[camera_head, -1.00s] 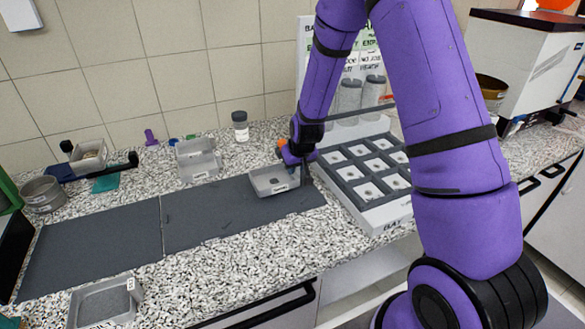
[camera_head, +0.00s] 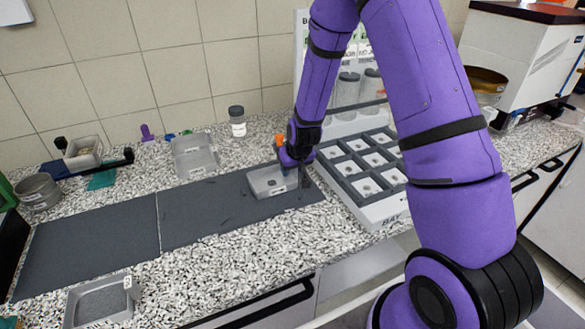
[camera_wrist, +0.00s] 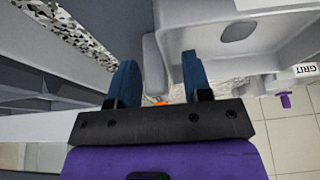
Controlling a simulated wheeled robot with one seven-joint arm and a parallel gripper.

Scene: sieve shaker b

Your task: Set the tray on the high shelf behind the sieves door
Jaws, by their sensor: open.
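A grey tray (camera_head: 262,183) with a small label lies on the dark mat, near its right end. My gripper (camera_head: 293,172) is down at the tray's right rear side. In the wrist view my gripper (camera_wrist: 160,72) is open, its two blue fingers apart. A grey tray wall (camera_wrist: 168,35) shows in front of and between the fingers; I cannot tell if they touch it. A rounded grey piece (camera_wrist: 153,66) also shows in the gap. I cannot make out a sieves door or the high shelf behind it.
Other grey trays stand at the back (camera_head: 195,157) and at the front left (camera_head: 102,302). A sample rack (camera_head: 362,160) with labelled compartments is close on the right. A dark-lidded jar (camera_head: 237,121) stands by the wall. The mat's left part (camera_head: 90,240) is clear.

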